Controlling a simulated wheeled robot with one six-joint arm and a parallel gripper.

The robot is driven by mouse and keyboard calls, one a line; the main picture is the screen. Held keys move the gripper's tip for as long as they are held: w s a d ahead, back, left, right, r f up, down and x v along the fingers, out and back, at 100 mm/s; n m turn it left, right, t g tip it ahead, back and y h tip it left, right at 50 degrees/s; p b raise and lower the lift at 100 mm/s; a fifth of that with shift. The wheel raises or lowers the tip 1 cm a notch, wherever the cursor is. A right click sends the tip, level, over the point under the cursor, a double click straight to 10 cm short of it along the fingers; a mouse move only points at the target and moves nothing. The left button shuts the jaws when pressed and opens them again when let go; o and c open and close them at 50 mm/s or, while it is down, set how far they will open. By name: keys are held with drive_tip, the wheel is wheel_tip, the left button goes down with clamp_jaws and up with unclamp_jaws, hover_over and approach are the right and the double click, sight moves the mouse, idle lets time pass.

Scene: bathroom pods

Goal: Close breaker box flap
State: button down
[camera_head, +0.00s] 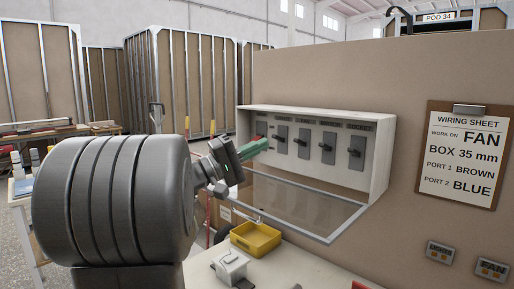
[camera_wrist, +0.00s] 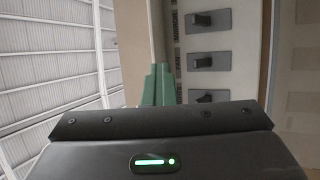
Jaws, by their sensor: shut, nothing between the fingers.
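The white breaker box (camera_head: 381,160) is fixed to the tan wall, with a row of dark switches (camera_head: 327,147) inside. Its flap (camera_head: 300,208), a clear pane in a pale frame, is open and juts out below the box, roughly level. My gripper (camera_head: 262,146) has green fingers, shut and empty, in front of the leftmost switches, above the flap. I cannot tell whether they touch a switch. In the wrist view the fingers (camera_wrist: 159,82) are together beside the box's edge, with several switches (camera_wrist: 205,60) to their right. The flap is not clear there.
A yellow bin (camera_head: 256,238) and a white fitting (camera_head: 231,265) sit on the bench (camera_head: 290,262) below the flap. A wiring sheet clipboard (camera_head: 463,155) hangs right of the box. Two small wall plates (camera_head: 440,252) (camera_head: 492,269) are lower right.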

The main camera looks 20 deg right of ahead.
drive_tip(key=c, duration=2.2)
unclamp_jaws()
drive_tip(key=c, duration=1.8)
unclamp_jaws()
drive_tip(key=b+v, duration=0.2)
drive_tip(key=v, duration=1.2)
drive_tip(key=shift+d, duration=0.1)
